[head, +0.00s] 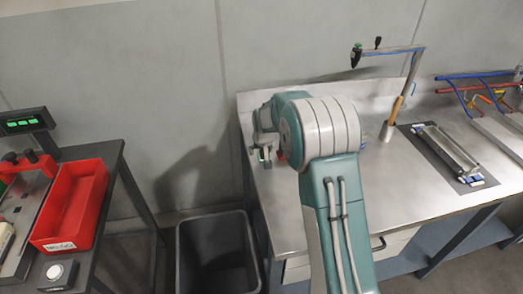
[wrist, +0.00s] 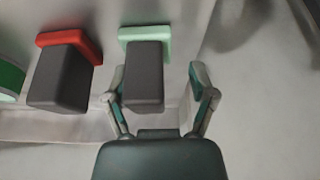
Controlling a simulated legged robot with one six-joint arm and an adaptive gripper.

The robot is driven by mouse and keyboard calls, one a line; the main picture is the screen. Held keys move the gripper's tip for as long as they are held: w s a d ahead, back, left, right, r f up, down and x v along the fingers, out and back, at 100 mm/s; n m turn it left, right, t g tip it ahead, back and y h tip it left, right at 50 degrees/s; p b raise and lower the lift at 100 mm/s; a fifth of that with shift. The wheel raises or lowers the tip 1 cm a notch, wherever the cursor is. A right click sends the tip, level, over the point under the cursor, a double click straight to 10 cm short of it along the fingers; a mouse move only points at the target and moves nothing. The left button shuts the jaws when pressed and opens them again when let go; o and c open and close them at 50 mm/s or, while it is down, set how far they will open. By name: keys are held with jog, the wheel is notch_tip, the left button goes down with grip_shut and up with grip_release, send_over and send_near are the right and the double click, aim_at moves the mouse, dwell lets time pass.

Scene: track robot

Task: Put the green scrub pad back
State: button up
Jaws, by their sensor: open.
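In the wrist view a pale green pad (wrist: 145,33) with a dark grey block-shaped handle (wrist: 144,85) shows just ahead of my gripper (wrist: 157,77); it looks like the green scrub pad. My gripper is open, one finger on each side of the handle's near part. The handle lies closer to the left finger, and a gap shows at the right finger. I cannot tell whether the left finger touches it. In the head view my gripper (head: 262,160) is low over the left end of the steel counter (head: 400,180), mostly hidden by my arm.
A red pad (wrist: 70,42) with a similar dark handle stands close on the left in the wrist view, with a green object (wrist: 10,80) beyond it. In the head view a grey bin (head: 217,250) stands below; a red tray (head: 75,200) is at left and a post (head: 408,85) at right.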

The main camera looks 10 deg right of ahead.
jog(key=shift+d+r, duration=0.15)
jog(key=shift+r, duration=0.05)
jog(key=v, duration=1.2)
jog(key=s+r, duration=0.5)
jog(key=s, duration=0.3)
jog(key=s+r, duration=0.5)
jog(key=s, duration=0.3)
jog(key=s+t, duration=0.1)
jog(key=s, duration=1.9)
jog(key=shift+f, duration=0.3)
